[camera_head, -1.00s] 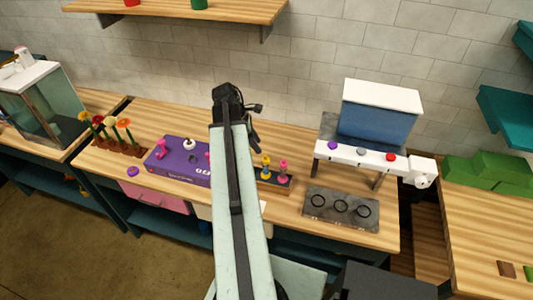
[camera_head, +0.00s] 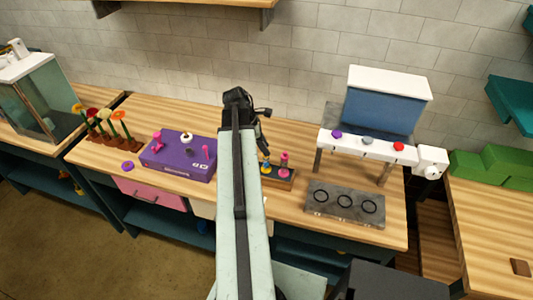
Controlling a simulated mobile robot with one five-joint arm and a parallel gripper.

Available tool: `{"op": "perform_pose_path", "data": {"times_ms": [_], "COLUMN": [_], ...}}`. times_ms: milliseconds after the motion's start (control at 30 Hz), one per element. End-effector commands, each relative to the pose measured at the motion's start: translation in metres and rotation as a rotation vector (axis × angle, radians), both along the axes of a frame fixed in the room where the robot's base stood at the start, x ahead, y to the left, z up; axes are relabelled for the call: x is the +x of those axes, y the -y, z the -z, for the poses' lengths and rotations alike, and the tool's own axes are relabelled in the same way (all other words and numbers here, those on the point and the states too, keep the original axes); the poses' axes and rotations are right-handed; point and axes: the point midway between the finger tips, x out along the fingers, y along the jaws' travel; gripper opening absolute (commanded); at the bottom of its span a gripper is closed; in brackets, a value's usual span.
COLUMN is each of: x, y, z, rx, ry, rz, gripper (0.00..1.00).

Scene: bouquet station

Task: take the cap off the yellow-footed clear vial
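The small rack (camera_head: 280,180) stands on the wooden counter just right of my arm. A vial with yellow on it (camera_head: 265,168) stands at its left end, partly hidden by my arm and gripper. Its top and cap cannot be made out. A pink-footed vial with a pink top (camera_head: 284,166) stands upright on the same rack, to its right. My gripper (camera_head: 263,143) points down at or just above the yellow vial. Its fingers are dark, small and partly behind the arm; whether they are open or touch the vial cannot be told.
A purple box (camera_head: 178,160) with small items on top and a flower rack (camera_head: 105,138) are at left. A white-topped blue tank (camera_head: 383,106) on a white stand and a grey plate with rings (camera_head: 345,205) are at right. The counter's back strip is clear.

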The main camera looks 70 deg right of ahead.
Motion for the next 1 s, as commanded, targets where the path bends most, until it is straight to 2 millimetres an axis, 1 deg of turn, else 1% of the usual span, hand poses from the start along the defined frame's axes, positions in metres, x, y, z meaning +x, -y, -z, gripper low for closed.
{"op": "perform_pose_path", "data": {"times_ms": [33, 67, 100, 500, 633, 767, 867, 1000], "x": [0.000, 0.000, 0.000, 0.000, 0.000, 0.000, -0.001, -0.001], "y": [0.000, 0.000, 0.000, 0.000, 0.000, 0.000, 0.000, 0.000], "z": [0.000, 0.000, 0.000, 0.000, -0.005, -0.022, -0.041, -0.073], "rx": [0.000, 0.000, 0.000, 0.001, 0.002, 0.001, 0.001, 0.001], "ry": [0.000, 0.000, 0.000, 0.002, 0.001, 0.002, 0.001, 0.001], "rz": [0.000, 0.000, 0.000, 0.001, 0.002, 0.001, 0.001, 0.002], "gripper": [0.12, 0.04, 0.00, 0.00, 0.00, 0.00, 0.00, 0.00]}}
